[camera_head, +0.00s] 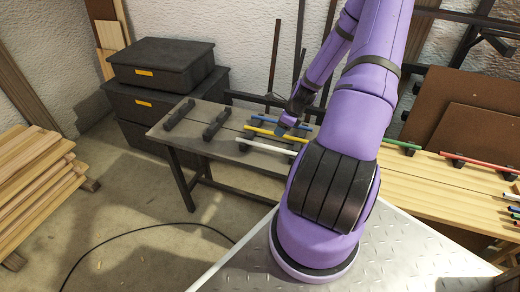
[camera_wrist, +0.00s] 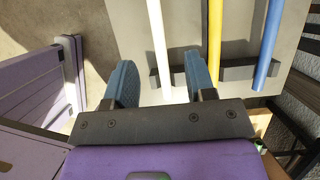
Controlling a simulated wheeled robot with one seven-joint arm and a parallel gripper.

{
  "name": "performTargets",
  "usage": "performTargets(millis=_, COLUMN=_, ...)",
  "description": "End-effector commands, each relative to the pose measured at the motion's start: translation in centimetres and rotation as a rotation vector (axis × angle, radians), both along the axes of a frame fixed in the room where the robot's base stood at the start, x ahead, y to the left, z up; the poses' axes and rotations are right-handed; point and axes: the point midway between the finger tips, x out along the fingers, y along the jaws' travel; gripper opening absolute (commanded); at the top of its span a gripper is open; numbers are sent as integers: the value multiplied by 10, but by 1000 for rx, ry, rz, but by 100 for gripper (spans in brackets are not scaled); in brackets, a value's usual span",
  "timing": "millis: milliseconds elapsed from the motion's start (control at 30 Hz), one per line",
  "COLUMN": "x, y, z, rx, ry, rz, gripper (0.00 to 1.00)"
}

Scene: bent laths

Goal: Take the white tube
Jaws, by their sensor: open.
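The white tube (camera_head: 265,146) lies nearest of three tubes on the small grey table, with the yellow tube (camera_head: 259,131) and blue tube (camera_head: 268,119) behind it. In the wrist view the white tube (camera_wrist: 158,42) runs up the picture between the two blue fingers of my gripper (camera_wrist: 160,66). The fingers are apart, with a gap to the tube on each side. I cannot tell how far above or below them the tube is. The yellow tube (camera_wrist: 215,40) is just right of the right finger. The blue tube (camera_wrist: 269,45) is farther right. My arm partly hides the table's right side.
Dark notched supports (camera_wrist: 236,74) hold the tubes; empty ones (camera_head: 216,124) stand at the table's left. A wooden bench (camera_head: 440,187) with a green tube (camera_head: 402,144) and a red tube (camera_head: 480,164) is at right. Black boxes (camera_head: 160,88) stand behind left.

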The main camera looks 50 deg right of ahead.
Motion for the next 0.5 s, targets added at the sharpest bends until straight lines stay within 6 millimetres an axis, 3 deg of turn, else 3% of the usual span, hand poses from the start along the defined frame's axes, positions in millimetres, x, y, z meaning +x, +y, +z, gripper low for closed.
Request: performTargets(millis=500, x=18, y=7, z=-53, rx=8, ry=-2, rz=-19, gripper=50)
